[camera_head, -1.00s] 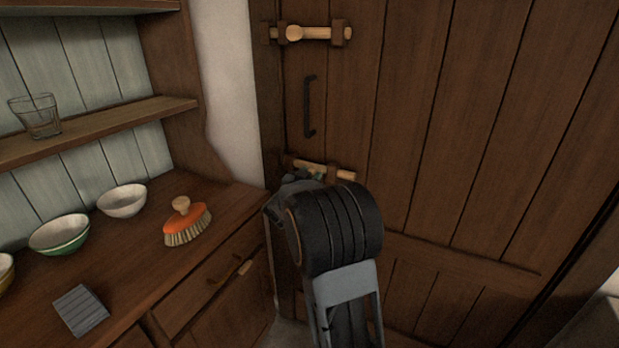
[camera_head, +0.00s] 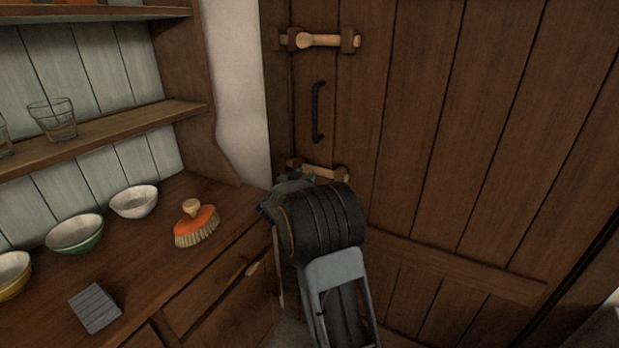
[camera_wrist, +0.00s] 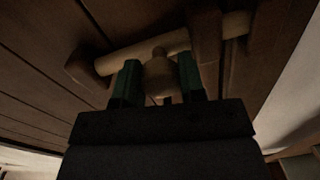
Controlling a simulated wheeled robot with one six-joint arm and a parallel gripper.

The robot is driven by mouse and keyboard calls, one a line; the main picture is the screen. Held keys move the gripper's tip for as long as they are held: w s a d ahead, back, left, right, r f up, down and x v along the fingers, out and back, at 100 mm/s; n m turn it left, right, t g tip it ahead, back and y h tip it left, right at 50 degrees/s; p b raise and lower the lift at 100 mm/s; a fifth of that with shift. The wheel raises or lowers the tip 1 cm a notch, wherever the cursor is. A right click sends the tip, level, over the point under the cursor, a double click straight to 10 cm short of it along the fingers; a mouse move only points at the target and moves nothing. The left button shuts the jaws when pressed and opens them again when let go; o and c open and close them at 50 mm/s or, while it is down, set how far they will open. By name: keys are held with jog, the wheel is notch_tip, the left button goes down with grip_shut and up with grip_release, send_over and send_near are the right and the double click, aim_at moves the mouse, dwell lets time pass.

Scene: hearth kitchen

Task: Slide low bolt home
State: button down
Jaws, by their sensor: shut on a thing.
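The low bolt (camera_head: 322,173) is a pale wooden rod on the dark plank door, below the black handle. In the wrist view the rod (camera_wrist: 150,48) runs through a dark wooden bracket (camera_wrist: 206,45), and its right end reaches the keeper (camera_wrist: 267,40) near the pale wall. I cannot tell how deep the end sits in it. My gripper (camera_wrist: 160,78) has its green fingers either side of the bolt's round knob (camera_wrist: 160,74), shut on it. In the head view my arm hides the fingers and much of the low bolt.
An upper bolt (camera_head: 325,41) and a black handle (camera_head: 318,111) are on the door (camera_head: 440,150). The counter at left holds an orange brush (camera_head: 197,222), several bowls and a grey slatted block (camera_head: 95,307). A drawer handle (camera_head: 238,272) juts out close to my arm.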

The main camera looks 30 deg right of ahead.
jog(key=shift+w+a, duration=0.1)
jog(key=c, duration=0.8)
grip_release()
jog(key=shift+w+a, duration=0.1)
jog(key=shift+c, duration=0.2)
jog(key=shift+o, duration=0.7)
jog(key=v, duration=1.3)
jog(key=shift+s+a, duration=0.25)
jog(key=shift+s, duration=0.05)
jog(key=shift+f, duration=0.1)
